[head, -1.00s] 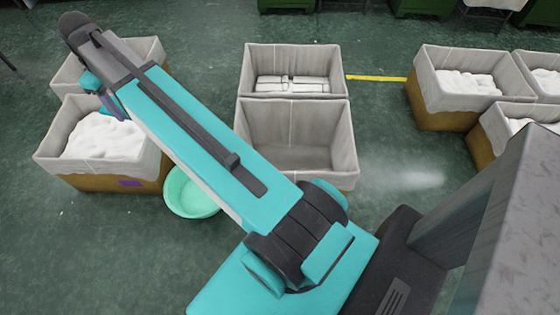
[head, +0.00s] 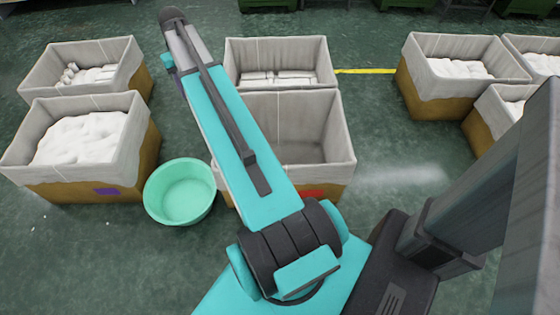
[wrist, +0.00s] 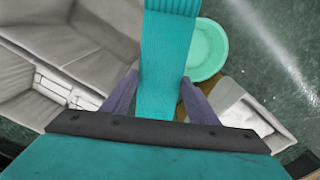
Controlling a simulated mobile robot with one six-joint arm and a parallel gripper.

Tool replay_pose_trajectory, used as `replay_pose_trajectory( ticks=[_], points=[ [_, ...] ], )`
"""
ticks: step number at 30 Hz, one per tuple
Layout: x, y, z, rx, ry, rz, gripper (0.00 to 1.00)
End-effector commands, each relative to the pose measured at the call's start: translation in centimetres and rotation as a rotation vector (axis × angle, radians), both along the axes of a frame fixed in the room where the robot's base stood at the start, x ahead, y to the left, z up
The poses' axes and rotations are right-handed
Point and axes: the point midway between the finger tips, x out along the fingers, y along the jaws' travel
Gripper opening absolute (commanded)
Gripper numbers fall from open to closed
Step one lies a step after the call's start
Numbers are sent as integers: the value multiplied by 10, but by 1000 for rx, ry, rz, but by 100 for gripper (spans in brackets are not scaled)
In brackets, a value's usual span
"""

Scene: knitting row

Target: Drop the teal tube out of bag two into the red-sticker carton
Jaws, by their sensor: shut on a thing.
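The teal tube (wrist: 168,65) shows in the wrist view as a flat teal length with a ribbed end, standing between my gripper's purple-grey fingers. My gripper (wrist: 160,82) is shut on it. In the head view the gripper and tube are mostly hidden behind my arm's far end, left of the rear middle carton. The red-sticker carton (head: 335,160) stands in the middle front, with a grey liner and an empty-looking inside. Its red sticker (head: 313,192) shows low on the front, and my arm crosses its left part. I cannot tell which container is bag two.
A mint basin (head: 180,192) stands on the floor left of the red-sticker carton. A purple-sticker carton (head: 140,155) holds white material at the left. A carton with white bundles (head: 325,78) stands behind the red-sticker one. More filled cartons (head: 425,97) stand right. Green floor lies between.

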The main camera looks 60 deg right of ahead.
Motion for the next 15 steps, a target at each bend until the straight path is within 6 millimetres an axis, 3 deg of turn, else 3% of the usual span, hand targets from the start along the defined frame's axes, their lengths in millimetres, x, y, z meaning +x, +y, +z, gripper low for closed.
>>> replay_pose_trajectory(
  ticks=[1, 15],
  points=[
    [-7, -17, -19, 0, 1, -46, 33],
    [-81, -140, -120, 0, 1, -460, 33]
  ],
)
